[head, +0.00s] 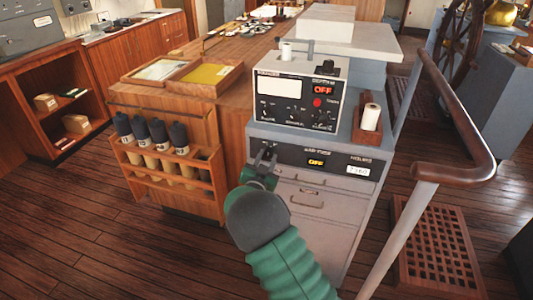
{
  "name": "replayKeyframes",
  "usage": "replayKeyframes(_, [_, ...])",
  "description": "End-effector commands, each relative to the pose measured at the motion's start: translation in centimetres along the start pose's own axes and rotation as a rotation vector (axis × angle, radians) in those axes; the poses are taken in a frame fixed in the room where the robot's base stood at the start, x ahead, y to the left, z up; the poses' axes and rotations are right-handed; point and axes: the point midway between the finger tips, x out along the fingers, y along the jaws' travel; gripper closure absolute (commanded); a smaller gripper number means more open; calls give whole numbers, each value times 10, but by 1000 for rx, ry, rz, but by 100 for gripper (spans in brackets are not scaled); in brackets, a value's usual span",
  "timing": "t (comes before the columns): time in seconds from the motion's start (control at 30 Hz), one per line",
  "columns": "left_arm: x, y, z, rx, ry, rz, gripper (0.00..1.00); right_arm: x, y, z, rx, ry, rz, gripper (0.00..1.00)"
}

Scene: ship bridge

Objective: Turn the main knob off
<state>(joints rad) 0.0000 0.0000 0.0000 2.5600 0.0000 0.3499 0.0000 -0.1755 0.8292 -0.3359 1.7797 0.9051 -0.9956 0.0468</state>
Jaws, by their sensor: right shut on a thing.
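A grey console carries a lower dark panel (318,157) with an orange OFF display (316,162) and a small white number readout (357,171). My right gripper (266,154) is at the left end of this panel, its fingers against the panel face and shut on the main knob. The fingers hide the knob, so its pointing direction cannot be told. My green right arm comes up from the bottom of the view. My left gripper is not in view.
Above the panel stands a white instrument box (298,99) with small knobs and a red OFF display. A wooden holder with a paper roll (371,117) is beside it. A wooden rack of dark-capped bottles (160,150) stands left; a handrail (455,120) runs right.

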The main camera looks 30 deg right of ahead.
Motion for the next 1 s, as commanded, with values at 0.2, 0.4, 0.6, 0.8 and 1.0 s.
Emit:
replayKeyframes(0.2, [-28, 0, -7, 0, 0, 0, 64, -2, -1, -1, -209, -19, 8, 100])
replayKeyframes(0.4, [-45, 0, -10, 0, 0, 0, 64, -2, 0, 0, -388, -27, 14, 100])
replayKeyframes(0.6, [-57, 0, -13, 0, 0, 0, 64, -2, 0, 1, -532, -34, 18, 100])
replayKeyframes(0.8, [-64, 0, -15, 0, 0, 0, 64, -2, 0, 3, -630, -38, 20, 100])
replayKeyframes(1.0, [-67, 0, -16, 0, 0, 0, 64, -2, 0, 4, -676, -40, 22, 100])
